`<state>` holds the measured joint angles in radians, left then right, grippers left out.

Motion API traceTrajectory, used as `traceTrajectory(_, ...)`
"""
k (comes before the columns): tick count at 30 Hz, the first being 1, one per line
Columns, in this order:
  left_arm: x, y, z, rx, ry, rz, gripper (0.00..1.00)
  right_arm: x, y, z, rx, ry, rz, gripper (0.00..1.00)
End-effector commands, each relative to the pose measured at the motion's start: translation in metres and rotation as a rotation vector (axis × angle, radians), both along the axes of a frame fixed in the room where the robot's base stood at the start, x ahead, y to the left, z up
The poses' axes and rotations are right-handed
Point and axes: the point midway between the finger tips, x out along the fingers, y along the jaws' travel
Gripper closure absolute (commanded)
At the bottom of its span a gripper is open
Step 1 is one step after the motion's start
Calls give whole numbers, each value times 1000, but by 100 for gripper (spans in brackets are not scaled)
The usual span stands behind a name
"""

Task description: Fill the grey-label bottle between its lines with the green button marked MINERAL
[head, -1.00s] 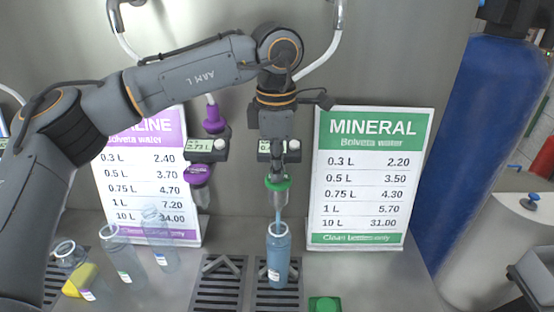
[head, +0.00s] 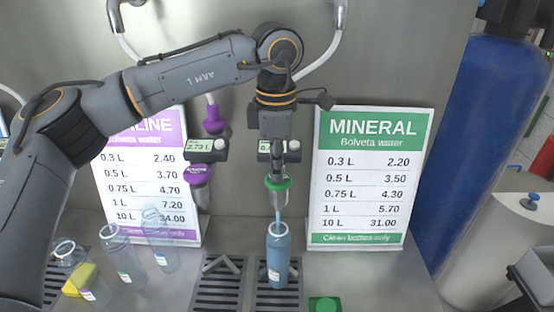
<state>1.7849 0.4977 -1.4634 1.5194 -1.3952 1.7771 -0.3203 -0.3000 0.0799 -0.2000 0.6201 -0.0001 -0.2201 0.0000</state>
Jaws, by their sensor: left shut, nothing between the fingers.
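A bottle (head: 278,255) stands upright on the right drip grate, under the green-ringed MINERAL nozzle (head: 277,184). A thin blue stream runs from the nozzle into its mouth, and the bottle looks blue with water. Its label is pale and partly turned away; its lines are too small to read. My left gripper (head: 282,150) is shut and empty, pointing down in front of the MINERAL dispenser's small display (head: 264,149). It hides the button behind it, so I cannot see whether it touches the button. My right gripper is not in view.
Several clear bottles stand at the left, with a yellow object (head: 80,280) among them. The purple nozzle (head: 198,174) hangs left of the MINERAL one over an empty grate (head: 218,285). A green block (head: 324,304) lies at the front. The MINERAL price sign (head: 370,180) stands right.

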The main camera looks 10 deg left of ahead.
Motion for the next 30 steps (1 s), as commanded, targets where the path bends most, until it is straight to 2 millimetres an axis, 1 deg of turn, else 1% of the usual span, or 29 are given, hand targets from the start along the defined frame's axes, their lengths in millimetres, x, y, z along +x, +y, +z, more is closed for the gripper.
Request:
traceTrajectory(1,-2,0,-7,6,14,-2,100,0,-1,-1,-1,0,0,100)
traceTrajectory(5,-2,0,-1,6,11,-2,100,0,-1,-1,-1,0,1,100)
traceTrajectory(8,-1,0,15,5,6,-2,100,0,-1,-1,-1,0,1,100)
traceTrajectory(15,-2,0,69,1,-1,1,100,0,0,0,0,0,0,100)
traceTrajectory(18,-3,-1,89,0,-2,0,100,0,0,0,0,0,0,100)
traceTrajectory(21,-3,0,105,0,-2,0,100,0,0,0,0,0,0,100)
traceTrajectory(25,-4,0,117,1,-1,0,100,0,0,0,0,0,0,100)
traceTrajectory(30,-4,0,121,0,-2,0,100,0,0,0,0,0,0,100)
